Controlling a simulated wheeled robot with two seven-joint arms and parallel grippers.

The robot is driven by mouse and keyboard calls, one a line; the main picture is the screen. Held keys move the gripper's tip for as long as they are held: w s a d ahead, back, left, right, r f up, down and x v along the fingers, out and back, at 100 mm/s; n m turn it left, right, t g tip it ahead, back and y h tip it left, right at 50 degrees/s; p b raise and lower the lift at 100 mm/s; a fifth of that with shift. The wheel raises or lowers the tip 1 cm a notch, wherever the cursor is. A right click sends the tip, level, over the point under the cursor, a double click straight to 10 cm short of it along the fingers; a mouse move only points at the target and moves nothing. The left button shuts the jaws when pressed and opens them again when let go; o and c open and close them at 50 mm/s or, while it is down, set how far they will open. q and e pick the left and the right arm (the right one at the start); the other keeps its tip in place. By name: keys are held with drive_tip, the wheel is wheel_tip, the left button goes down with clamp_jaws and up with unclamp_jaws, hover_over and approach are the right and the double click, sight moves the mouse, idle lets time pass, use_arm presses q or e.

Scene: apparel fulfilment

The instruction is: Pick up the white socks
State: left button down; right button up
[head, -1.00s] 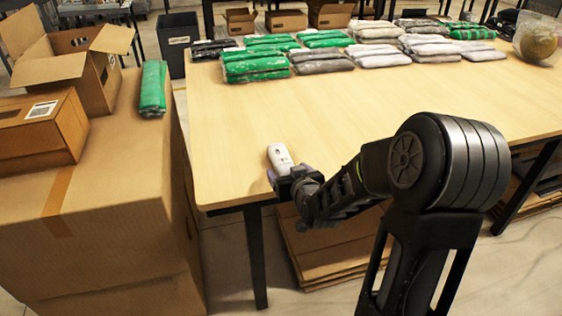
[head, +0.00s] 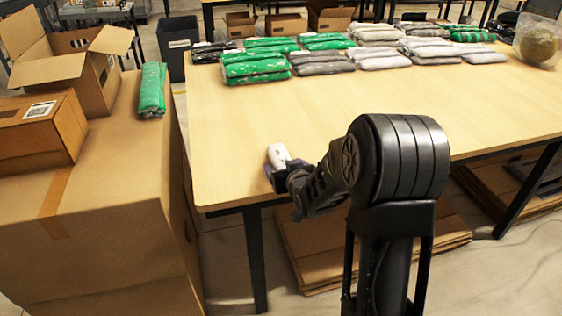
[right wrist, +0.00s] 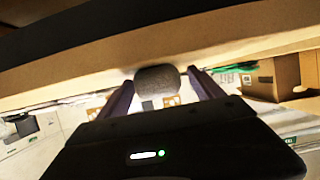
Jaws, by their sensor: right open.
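Packs of white and pale grey socks lie in rows at the back of the table, including a white pack (head: 383,57) near the middle and another white pack (head: 484,54) at the right. My right gripper (head: 277,174) is at the table's front edge, far from these packs. In the right wrist view its two purple fingers (right wrist: 163,95) are apart, with a dark grey rounded object (right wrist: 157,78) at the gap. I cannot tell whether they touch it. My left gripper is not in view.
Green packs (head: 255,68) lie at the back left. Large cardboard boxes (head: 100,210) stand left, with a green pack (head: 152,90) on top. The table's middle is clear.

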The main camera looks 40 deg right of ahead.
sight(284, 163)
drive_tip(key=shift+c, duration=0.6)
drive_tip(key=c, duration=1.5)
wheel_tip(284, 163, up, 10)
drive_tip(key=p, duration=0.4)
drive_tip(key=shift+r, duration=0.2)
drive_tip(key=a+n+y+p, duration=0.1)
drive_tip(key=a+p, duration=0.1)
drive_tip(key=a, duration=0.6)
drive_tip(key=a+r+n+y+p, duration=0.1)
drive_tip(key=a+y+p, duration=0.1)
drive_tip(key=a, duration=0.5)
drive_tip(key=s+a+n+y+p, duration=0.1)
drive_tip(key=a+p, duration=0.1)
drive_tip(key=a, duration=0.6)
drive_tip(key=shift+a+r+n+t, duration=0.3)
drive_tip(key=shift+n+t, duration=0.1)
idle(0.7)
